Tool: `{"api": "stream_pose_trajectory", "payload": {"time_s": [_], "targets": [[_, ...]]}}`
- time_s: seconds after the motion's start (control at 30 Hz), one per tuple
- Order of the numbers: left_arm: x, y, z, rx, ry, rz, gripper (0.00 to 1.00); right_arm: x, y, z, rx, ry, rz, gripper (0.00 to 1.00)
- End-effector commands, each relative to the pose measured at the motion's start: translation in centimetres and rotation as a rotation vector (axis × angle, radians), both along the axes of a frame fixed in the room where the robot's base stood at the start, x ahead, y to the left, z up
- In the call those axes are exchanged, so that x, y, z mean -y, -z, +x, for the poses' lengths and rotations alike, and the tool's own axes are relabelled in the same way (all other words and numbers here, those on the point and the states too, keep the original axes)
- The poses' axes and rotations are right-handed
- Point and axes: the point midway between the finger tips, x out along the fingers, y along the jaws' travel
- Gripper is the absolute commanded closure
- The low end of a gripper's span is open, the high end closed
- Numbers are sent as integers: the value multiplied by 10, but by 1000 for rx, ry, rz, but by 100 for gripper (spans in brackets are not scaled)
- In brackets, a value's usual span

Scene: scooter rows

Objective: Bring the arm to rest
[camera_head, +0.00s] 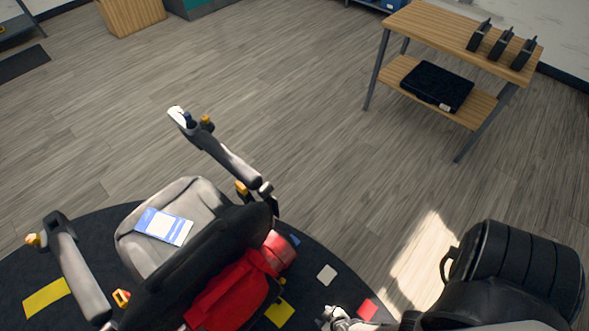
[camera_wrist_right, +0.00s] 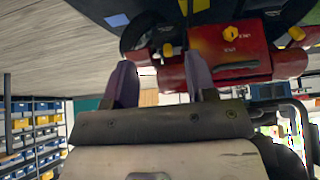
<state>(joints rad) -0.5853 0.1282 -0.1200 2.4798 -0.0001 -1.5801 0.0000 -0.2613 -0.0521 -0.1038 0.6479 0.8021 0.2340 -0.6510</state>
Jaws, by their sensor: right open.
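My right arm (camera_head: 520,270) comes in at the lower right of the head view, black and bent. A small grey metal part at the bottom edge of that view may be its gripper, but its fingers cannot be made out there. In the right wrist view my right gripper (camera_wrist_right: 162,82) has its two fingers apart, with nothing held between them. Beyond the fingers is the red body of the scooter (camera_wrist_right: 240,55); whether they touch it is unclear. The scooter's grey seat (camera_head: 165,205) shows in the head view. My left gripper is not in view.
A blue-and-white card (camera_head: 164,227) lies on the seat. The scooter stands on a dark round mat (camera_head: 340,292) with coloured patches. A wooden table (camera_head: 440,30) at upper right holds three black devices, with a black case (camera_head: 437,86) on its lower shelf. The floor between is clear.

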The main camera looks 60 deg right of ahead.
Motion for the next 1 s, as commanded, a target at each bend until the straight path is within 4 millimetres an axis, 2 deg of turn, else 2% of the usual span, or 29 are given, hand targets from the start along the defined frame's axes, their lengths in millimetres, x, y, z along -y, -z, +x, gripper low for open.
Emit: {"api": "stream_pose_trajectory", "payload": {"time_s": [0.03,0.27,0.47,0.57,0.7,0.87,1.0], "targets": [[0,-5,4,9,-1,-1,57,-3,-8,10,12,-17,22,49],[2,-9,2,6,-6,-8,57,-14,-36,44,28,-92,113,49],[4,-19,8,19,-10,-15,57,-25,-78,75,29,-185,187,49],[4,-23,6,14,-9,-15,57,-29,-112,93,18,-248,214,49],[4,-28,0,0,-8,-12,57,-31,-172,112,-19,-338,223,49],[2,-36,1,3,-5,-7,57,-25,-238,119,-76,-396,188,49],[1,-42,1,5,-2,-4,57,-14,-299,116,-127,-412,132,49]]}}
